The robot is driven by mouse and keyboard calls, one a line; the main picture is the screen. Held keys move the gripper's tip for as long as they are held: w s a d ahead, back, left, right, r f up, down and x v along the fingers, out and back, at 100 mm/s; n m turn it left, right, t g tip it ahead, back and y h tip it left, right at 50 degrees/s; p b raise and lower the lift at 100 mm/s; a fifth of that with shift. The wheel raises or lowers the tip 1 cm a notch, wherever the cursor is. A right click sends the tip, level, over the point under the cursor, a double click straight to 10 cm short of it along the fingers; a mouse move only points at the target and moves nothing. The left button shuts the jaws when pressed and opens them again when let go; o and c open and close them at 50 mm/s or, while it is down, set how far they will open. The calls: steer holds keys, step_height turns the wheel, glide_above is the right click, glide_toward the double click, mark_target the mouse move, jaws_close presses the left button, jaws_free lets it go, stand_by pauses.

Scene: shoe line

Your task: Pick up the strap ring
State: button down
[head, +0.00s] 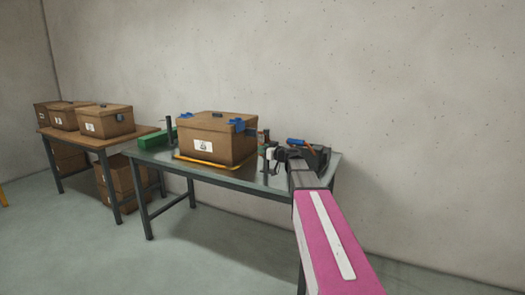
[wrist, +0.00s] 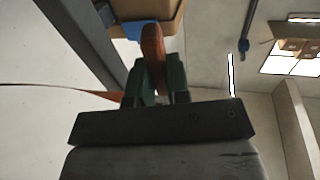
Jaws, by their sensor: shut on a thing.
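An orange-brown rounded piece, which I take to be the strap ring (wrist: 152,42), stands between the green finger pads of my gripper (wrist: 157,80) in the wrist view. The gripper is shut on it. The pads hide its lower part. A thin orange strap (wrist: 50,86) runs off to the left from beside the fingers. The ring is too small to make out clearly there.
The box has blue clips (head: 238,124) and sits on a yellow-edged base (head: 205,163). A green block (head: 154,140) and a dark post (head: 170,129) stand left of it. A wooden table (head: 90,138) with several boxes is farther left. A wall is close behind.

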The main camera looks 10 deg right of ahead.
steer(key=shift+s+a+r, duration=0.1)
steer(key=shift+s+r, duration=0.05)
steer(key=shift+r, duration=0.05)
steer(key=s+a, duration=1)
steer(key=s, duration=0.4)
steer(key=shift+s+a, duration=0.15)
steer(key=shift+a, duration=0.05)
steer(key=w+d, duration=1.2)
steer(key=w, duration=0.4)
steer(key=shift+w+f, duration=0.4)
stand_by(1.0)
steer(key=shift+d, duration=0.1)
stand_by(0.4)
